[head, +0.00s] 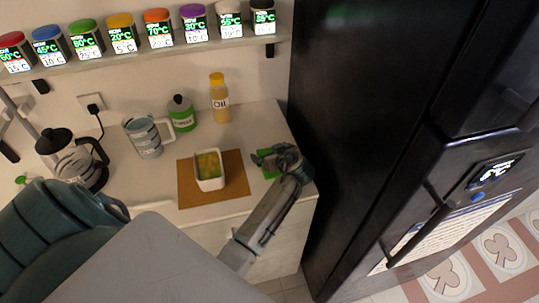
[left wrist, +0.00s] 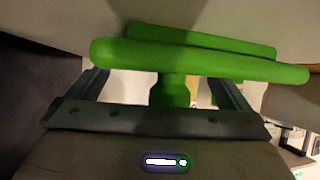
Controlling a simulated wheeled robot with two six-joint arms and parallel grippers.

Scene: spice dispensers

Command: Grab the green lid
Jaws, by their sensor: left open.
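The green lid (head: 268,173) lies at the right end of the counter, partly hidden by my left gripper (head: 275,158). In the left wrist view the lid (left wrist: 200,62) spans most of the picture as a wide bar, with a narrower knob (left wrist: 170,91) below it. My left gripper (left wrist: 162,85) is open, with one finger on each side of the knob and a gap visible on both sides. My right gripper is not in view.
A white container with yellow-green contents (head: 209,171) stands on a brown mat (head: 187,190), left of the gripper. An oil bottle (head: 219,100), green bottle (head: 182,115), striped mug (head: 147,139) and kettle (head: 72,160) stand behind and left. A black fridge (head: 345,110) borders the right.

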